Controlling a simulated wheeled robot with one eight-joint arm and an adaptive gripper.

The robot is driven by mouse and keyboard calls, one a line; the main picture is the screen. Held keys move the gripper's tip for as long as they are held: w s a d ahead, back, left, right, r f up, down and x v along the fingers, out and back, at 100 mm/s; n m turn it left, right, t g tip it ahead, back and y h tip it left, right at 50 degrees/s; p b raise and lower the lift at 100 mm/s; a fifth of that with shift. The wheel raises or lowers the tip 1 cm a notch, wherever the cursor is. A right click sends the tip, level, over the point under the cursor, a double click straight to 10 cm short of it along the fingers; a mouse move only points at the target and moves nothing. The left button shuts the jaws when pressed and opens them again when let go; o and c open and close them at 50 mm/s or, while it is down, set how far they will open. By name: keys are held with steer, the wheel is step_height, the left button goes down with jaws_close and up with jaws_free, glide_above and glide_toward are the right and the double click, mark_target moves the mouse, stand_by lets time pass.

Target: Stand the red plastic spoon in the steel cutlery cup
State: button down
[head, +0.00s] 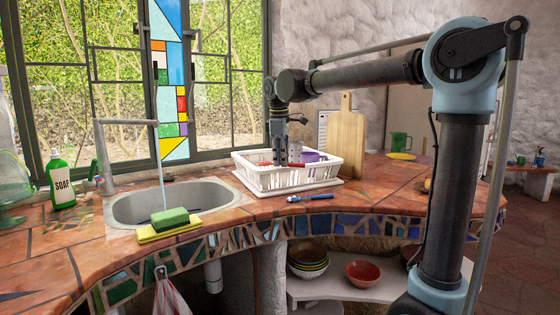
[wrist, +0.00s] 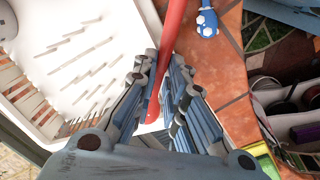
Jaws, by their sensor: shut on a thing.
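The red plastic spoon (wrist: 172,35) is between the fingers of my gripper (wrist: 163,72), which is shut on it. In the wrist view the spoon runs from the top edge down between the fingers; its upper end is cut off. In the head view my gripper (head: 280,160) points down over the left part of the white dish rack, and a red piece of the spoon (head: 297,165) shows beside the fingertips. A grey upright shape that looks like the steel cutlery cup (head: 295,149) stands just right of the fingers, partly hidden.
The white dish rack (head: 300,180) has slatted walls and holds a purple item (head: 313,156). A blue-handled brush (head: 311,197) lies on the counter in front. A wooden board (head: 346,140) stands behind right. The sink (head: 175,203) is left, with a green sponge (head: 169,218) nearby.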

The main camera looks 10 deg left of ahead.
steer(key=shift+f, duration=0.45)
steer(key=c, duration=1.6)
jaws_free()
steer(key=shift+c, duration=0.2)
steer(key=shift+r, duration=0.15)
step_height(320, 180, up, 13)
steer(key=s, duration=0.1)
steer(key=shift+s+f, duration=0.2)
steer(key=shift+s, duration=0.2)
